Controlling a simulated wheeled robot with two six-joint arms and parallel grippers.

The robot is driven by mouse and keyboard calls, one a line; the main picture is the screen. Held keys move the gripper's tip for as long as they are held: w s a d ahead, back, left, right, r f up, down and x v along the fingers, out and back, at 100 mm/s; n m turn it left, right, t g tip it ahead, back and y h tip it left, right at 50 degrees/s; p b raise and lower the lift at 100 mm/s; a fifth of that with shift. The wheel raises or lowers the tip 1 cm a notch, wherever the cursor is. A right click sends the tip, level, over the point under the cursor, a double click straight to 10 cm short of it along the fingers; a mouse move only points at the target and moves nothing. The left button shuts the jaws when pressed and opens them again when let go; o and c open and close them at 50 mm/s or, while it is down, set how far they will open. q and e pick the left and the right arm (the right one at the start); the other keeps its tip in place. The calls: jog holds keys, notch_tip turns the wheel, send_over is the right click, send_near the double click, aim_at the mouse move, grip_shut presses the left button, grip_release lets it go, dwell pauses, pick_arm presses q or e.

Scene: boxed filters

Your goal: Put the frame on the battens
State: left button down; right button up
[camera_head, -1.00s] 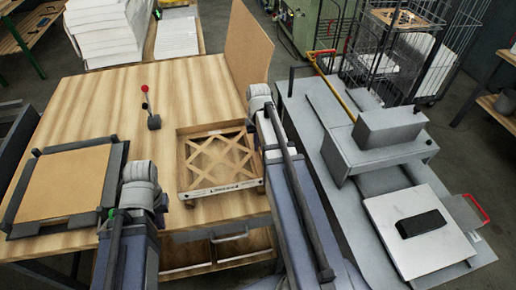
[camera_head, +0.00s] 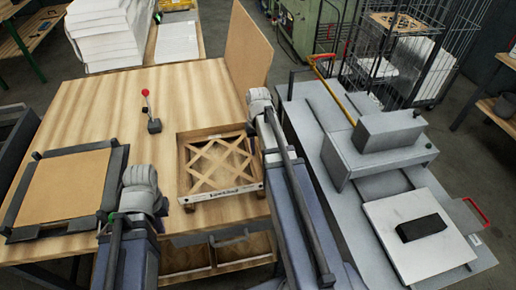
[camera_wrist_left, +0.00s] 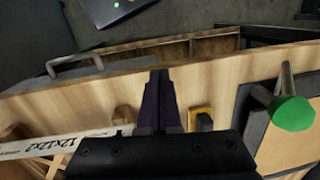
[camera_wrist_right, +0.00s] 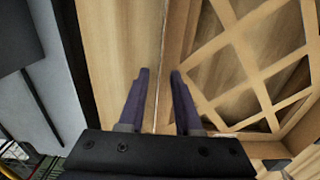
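The frame (camera_head: 247,187), a square wooden tray-like frame with a lattice inside and a white printed label strip on its near side, lies on the bench near its front edge. Its labelled side also shows at the left of the left wrist view (camera_wrist_left: 60,146). My left gripper (camera_wrist_left: 160,73) is shut and empty above the front edge, to the side of the frame. My right gripper (camera_wrist_right: 158,73) is open at the frame's right side; its fingers are on either side of a thin edge line. Small wooden blocks (camera_wrist_left: 123,115) stick out near the front edge; I cannot tell whether they are the battens.
A brown panel in a dark fixture (camera_head: 62,185) is at the bench's left, with a green knob (camera_wrist_left: 293,113). A red-topped lever (camera_head: 146,93) stands behind the frame. A brown board (camera_head: 249,48) stands upright at the back. A grey machine (camera_head: 385,150) fills the right. The bench's back left is clear.

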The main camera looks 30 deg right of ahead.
notch_tip(320, 180, up, 12)
jog(key=p, duration=1.1)
jog(key=shift+p, duration=0.4)
jog(key=shift+a, duration=0.1)
jog(key=s+a+n, duration=0.3)
jog(key=s+a, duration=0.3)
jog(key=a, duration=0.7)
jog(key=s+a+n+h, duration=0.1)
jog(key=s+a+n, duration=0.3)
jog(key=a, duration=1)
jog(key=s, duration=0.3)
